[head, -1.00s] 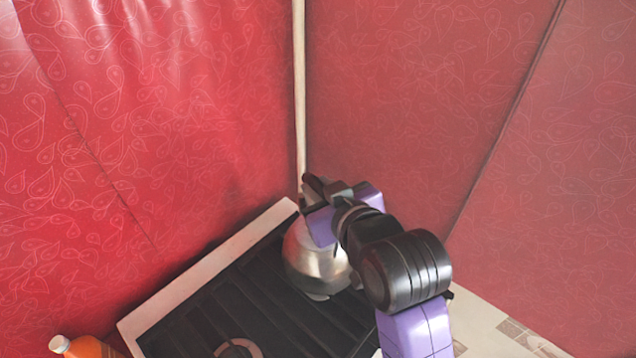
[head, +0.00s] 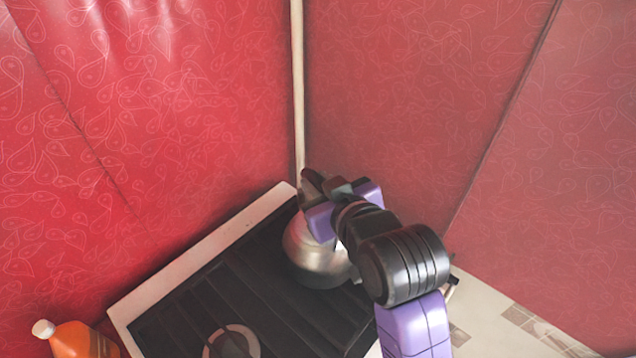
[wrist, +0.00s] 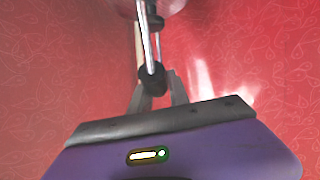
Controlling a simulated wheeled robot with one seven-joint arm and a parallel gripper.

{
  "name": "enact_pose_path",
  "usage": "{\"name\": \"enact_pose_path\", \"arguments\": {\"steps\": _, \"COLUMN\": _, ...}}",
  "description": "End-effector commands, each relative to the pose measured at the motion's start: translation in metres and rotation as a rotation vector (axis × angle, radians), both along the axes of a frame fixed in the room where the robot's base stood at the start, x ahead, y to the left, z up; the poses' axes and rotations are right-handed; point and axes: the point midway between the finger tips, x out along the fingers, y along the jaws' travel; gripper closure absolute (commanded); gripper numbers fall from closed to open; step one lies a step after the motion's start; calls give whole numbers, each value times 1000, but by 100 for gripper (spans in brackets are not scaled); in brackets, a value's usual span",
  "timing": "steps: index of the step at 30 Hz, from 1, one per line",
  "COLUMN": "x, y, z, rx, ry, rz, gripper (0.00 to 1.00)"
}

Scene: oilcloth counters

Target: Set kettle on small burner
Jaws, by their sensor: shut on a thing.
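The kettle (head: 316,259) is a round, shiny metal pot with a dark handle. It is at the back right part of the dark stove top (head: 194,308); I cannot tell whether its base touches the stove. My gripper (head: 322,186) is above the kettle and shut on its handle. In the wrist view, my gripper's fingers (wrist: 158,95) close around the dark grip of the kettle's handle (wrist: 151,78), and part of the metal body shows at the top. One round burner (head: 234,343) shows at the front of the stove. Any burner under the kettle is hidden.
An orange bottle (head: 80,341) with a white cap stands left of the stove. Red patterned walls (head: 150,130) meet in a corner close behind the kettle. A light tiled counter (head: 505,320) lies to the right.

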Motion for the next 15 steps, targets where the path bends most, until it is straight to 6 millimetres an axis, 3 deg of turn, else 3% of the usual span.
{"name": "enact_pose_path", "arguments": {"steps": 15, "x": 0, "y": 0, "z": -3, "rx": 2, "ry": -7, "rz": 0, "gripper": 100}}
